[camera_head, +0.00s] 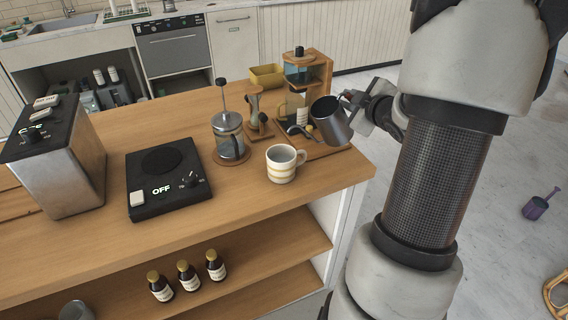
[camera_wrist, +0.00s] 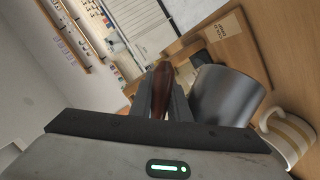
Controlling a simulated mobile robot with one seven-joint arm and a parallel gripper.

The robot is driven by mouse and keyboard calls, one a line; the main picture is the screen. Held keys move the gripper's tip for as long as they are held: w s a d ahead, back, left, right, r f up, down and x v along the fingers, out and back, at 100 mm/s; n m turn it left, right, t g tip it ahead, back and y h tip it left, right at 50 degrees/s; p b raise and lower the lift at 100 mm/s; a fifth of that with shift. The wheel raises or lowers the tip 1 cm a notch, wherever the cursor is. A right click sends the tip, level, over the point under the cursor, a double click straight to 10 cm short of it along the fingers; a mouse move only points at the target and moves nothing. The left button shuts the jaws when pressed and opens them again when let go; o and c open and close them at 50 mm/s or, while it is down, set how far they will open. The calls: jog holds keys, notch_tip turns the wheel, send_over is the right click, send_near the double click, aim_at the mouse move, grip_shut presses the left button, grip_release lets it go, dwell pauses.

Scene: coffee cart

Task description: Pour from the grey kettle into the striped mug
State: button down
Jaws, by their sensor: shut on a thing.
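The grey kettle (camera_head: 331,120) is metal with a dark open top and a thin spout pointing left. It is tilted and held in the air over the right part of the counter. My gripper (camera_head: 363,106) is shut on its handle; the brown handle (camera_wrist: 187,76) shows between the fingers in the wrist view, with the kettle body (camera_wrist: 228,96) beside it. The striped mug (camera_head: 282,164), white with yellow bands, stands upright on the counter, left of and below the kettle. It also shows at the lower right of the wrist view (camera_wrist: 287,136). The kettle and mug are apart.
A French press (camera_head: 228,136) stands left of the mug, near a black hot plate (camera_head: 166,178) reading OFF. Behind are a glass dripper (camera_head: 256,112), a wooden-framed coffee maker (camera_head: 304,72) and a yellow container (camera_head: 267,76). The counter's right edge lies close to the mug.

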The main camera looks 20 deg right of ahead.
jog(key=shift+f+m+y+p, duration=0.45)
jog(key=shift+f+m, duration=0.2)
jog(key=shift+f, duration=0.85)
jog(key=shift+f+m+y+p, duration=0.35)
jog(key=shift+f+m, duration=0.25)
jog(key=shift+f, duration=0.85)
jog(key=shift+f+m+y+p, duration=0.35)
jog(key=shift+f+m+y, duration=0.25)
jog(key=shift+f, duration=0.9)
notch_tip(320, 180, up, 5)
jog(key=p, duration=0.3)
jog(key=shift+p, duration=0.4)
jog(key=shift+w+a, duration=0.1)
